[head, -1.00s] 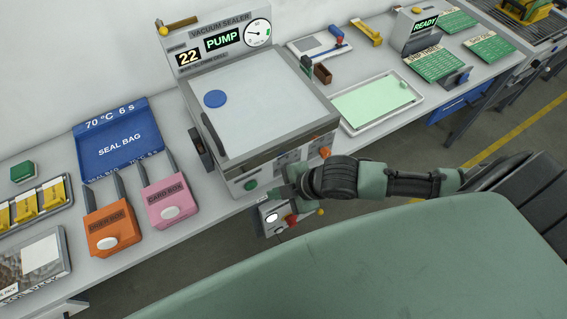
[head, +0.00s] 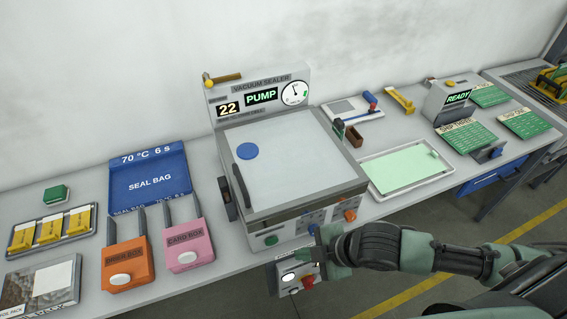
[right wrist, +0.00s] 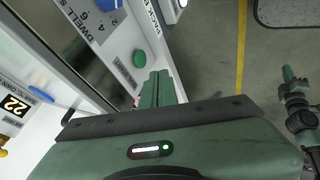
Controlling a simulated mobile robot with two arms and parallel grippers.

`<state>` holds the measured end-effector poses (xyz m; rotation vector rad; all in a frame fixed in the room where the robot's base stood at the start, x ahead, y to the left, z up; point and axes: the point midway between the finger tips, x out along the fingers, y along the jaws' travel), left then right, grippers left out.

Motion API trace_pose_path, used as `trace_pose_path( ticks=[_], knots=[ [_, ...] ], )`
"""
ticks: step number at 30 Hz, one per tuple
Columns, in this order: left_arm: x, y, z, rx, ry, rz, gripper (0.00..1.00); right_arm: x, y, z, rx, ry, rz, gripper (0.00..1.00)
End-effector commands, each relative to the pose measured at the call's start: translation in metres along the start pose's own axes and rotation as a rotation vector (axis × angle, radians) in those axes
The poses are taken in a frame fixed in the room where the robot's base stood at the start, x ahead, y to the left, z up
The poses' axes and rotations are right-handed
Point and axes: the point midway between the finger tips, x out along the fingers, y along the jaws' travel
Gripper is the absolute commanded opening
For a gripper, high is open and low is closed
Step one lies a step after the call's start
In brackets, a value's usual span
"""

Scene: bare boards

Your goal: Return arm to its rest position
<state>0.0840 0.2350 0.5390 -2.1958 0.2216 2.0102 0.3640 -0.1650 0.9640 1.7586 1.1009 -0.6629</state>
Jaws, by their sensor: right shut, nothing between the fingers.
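My right gripper (head: 316,250) is at the front of the bench, just before the lower front of the vacuum sealer (head: 290,165), with its arm reaching in from the right. In the right wrist view its green fingers (right wrist: 160,88) are together and empty, near the sealer's front panel with a green button (right wrist: 139,58). I cannot tell whether they touch the panel. The sealer's lid is down and its display reads PUMP and 22. Part of my left arm with its gripper (right wrist: 289,74) seems to show small at the right edge of the wrist view.
A small grey box (head: 289,277) with a white button juts from the bench front below my gripper. Orange (head: 126,264) and pink (head: 187,246) boxes, a blue seal bag tray (head: 150,180) and a green-topped tray (head: 404,172) stand alongside. The floor in front is open.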

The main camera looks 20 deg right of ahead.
Motion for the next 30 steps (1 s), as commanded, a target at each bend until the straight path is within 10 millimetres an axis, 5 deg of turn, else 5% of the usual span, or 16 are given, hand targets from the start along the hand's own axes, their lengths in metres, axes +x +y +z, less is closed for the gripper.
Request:
trace_pose_path(
  ticks=[8,14,23,30],
  knots=[
    [0.000,-0.001,-0.004,0.000,0.005,-0.001,0.00,0.002,-0.002,-0.013,0.057,0.005,0.010,0.00],
    [0.000,-0.001,-0.004,0.000,0.006,-0.001,0.00,-0.004,-0.006,-0.035,0.400,-0.052,0.067,0.00],
    [0.000,-0.001,-0.004,0.000,0.006,-0.001,0.00,-0.031,-0.033,0.001,0.917,-0.256,0.124,0.00],
    [0.000,-0.001,-0.004,0.000,0.006,-0.001,0.00,-0.058,-0.077,0.033,1.254,-0.442,0.138,0.00]
  ],
)
